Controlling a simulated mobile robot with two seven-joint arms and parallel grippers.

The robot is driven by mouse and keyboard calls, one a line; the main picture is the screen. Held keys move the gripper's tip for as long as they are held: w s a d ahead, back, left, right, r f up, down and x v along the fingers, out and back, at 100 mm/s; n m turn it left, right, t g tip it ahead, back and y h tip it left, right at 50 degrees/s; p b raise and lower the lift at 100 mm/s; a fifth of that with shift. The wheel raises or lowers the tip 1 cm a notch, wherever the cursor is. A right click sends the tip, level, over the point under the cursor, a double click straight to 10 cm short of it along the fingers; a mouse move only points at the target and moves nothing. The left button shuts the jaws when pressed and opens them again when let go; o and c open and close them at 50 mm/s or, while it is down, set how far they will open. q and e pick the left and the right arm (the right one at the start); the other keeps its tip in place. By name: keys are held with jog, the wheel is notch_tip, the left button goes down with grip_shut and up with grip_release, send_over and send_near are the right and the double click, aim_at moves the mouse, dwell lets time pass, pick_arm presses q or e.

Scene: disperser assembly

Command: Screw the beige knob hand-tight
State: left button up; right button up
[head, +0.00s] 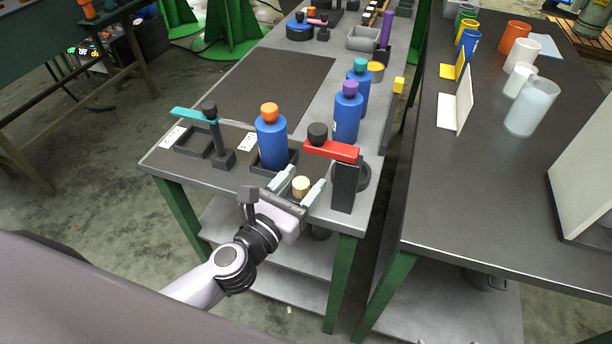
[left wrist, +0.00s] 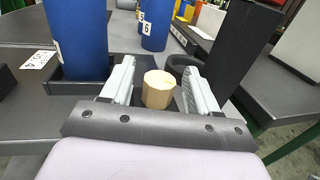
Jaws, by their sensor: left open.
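The beige knob (head: 300,186) is a small faceted piece near the front edge of the grey table. My left gripper (head: 296,184) comes in from the front with its two fingers apart, one on each side of the knob. In the left wrist view the beige knob (left wrist: 158,88) stands between the open fingers (left wrist: 160,85), with a visible gap on both sides. What lies under the knob is hidden by the gripper. My right gripper is not in either view.
A blue bottle with an orange cap (head: 271,137) stands in a black holder just left of the gripper. A black post with a red arm (head: 335,151) stands close on the right. More blue bottles (head: 347,112) stand behind. A dark mat (head: 262,88) lies clear farther back.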

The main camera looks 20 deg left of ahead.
aim_at(296, 190)
pick_arm(q)
jog(key=shift+b+v, duration=0.35)
jog(key=shift+v, duration=2.1)
